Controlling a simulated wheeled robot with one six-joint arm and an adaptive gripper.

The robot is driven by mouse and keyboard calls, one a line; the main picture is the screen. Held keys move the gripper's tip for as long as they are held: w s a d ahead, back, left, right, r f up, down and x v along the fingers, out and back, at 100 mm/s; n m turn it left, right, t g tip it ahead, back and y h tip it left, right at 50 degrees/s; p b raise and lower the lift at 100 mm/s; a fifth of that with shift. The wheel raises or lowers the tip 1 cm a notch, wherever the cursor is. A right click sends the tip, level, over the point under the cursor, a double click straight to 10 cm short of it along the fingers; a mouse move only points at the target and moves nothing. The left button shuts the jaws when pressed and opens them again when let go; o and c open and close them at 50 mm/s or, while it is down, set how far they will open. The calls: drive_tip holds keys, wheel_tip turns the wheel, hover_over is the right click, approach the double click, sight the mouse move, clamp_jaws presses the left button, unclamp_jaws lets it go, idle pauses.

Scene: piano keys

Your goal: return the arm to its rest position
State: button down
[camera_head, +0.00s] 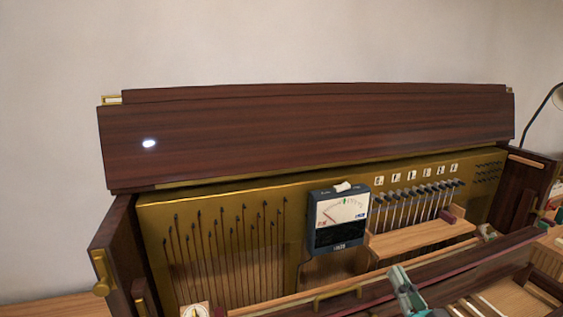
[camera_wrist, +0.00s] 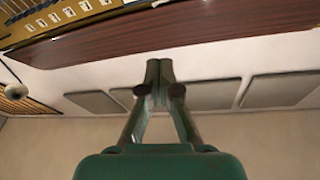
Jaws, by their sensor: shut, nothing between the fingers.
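My gripper (camera_wrist: 160,68) shows in the wrist view with its green fingers together and nothing between them. It appears clear of the piano, with pale wall and grey panels behind it. The opened upright piano fills the lower part of the head view, with its dark wooden lid (camera_head: 310,132) raised at the back. The lid's wood (camera_wrist: 130,38) also crosses the top of the wrist view. A grey-green part juts up at the bottom right of the head view; I cannot tell how close it is to the wood there.
A dark meter (camera_head: 339,237) with a white dial stands inside the piano, beside a row of hammers (camera_head: 415,207) and a brass plate (camera_head: 300,204) with thin rods. The wooden side wall (camera_head: 114,250) rises at left. The space above the lid is clear.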

drive_tip(key=s+a+f+m+g+h, duration=0.2)
drive_tip(key=s+f+g+h, duration=0.15)
drive_tip(key=s+f, duration=1.55)
drive_tip(key=s+a+f+n+g, duration=0.1)
drive_tip(key=s+f, duration=0.1)
drive_tip(key=s, duration=0.9)
drive_tip(key=s+a+f+n+g, duration=0.1)
drive_tip(key=s+f+n, duration=0.1)
drive_tip(key=s, duration=1)
drive_tip(key=shift+f, duration=0.4)
drive_tip(key=shift+g, duration=0.25)
